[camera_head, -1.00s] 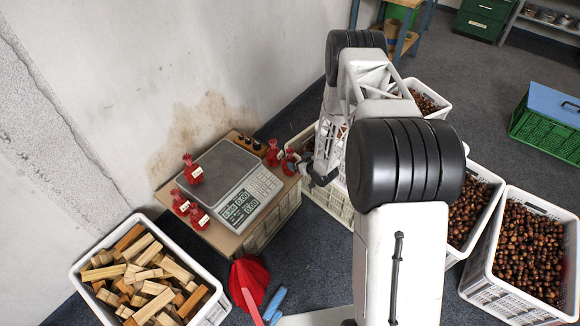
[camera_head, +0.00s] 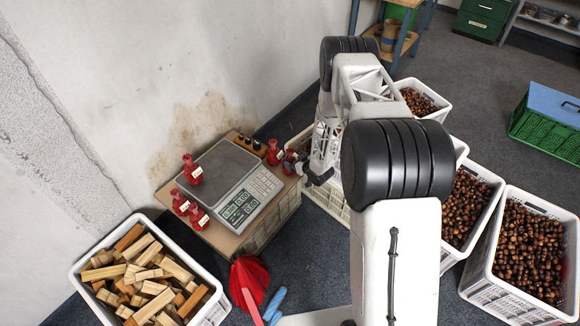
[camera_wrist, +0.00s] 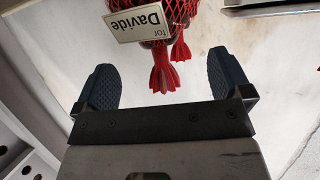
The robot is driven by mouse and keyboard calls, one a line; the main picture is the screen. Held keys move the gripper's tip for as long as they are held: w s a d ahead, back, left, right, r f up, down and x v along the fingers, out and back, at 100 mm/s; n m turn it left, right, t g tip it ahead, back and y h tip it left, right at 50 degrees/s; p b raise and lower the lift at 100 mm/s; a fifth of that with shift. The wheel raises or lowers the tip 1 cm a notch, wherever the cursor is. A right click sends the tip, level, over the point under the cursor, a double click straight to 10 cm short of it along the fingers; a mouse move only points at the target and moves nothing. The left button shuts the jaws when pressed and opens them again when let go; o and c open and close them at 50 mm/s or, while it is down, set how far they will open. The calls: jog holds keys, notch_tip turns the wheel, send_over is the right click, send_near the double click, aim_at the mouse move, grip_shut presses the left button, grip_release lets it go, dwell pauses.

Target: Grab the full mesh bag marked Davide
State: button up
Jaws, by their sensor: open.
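My gripper (camera_wrist: 162,62) is open, one dark finger to each side, with nothing clasped. In the head view my gripper (camera_head: 307,172) is at the right edge of the cardboard-topped stand, close beside a red bag (camera_head: 289,161) that it partly hides. The tags are too small to read in the head view.
Another red bag (camera_head: 273,152) stands just behind. A crate of wood (camera_head: 205,312) is at front left; chestnut crates (camera_head: 480,262) are at right. The wall is close behind.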

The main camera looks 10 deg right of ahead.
aim_at(290, 155)
jog(key=shift+a, duration=0.1)
jog(key=shift+x, duration=2.55)
jog(key=shift+f, duration=0.1)
jog(key=c, duration=1.5)
jog(key=shift+o, duration=0.2)
jog(key=shift+r, duration=0.25)
jog(key=shift+r, duration=0.9)
jog(key=shift+s+r, duration=0.25)
jog(key=shift+r, duration=0.45)
jog(key=s+r, duration=0.1)
jog(key=s, duration=1.4)
jog(key=shift+s+d+r, duration=0.15)
jog(key=shift+s+d, duration=0.1)
jog(key=shift+d, duration=0.1)
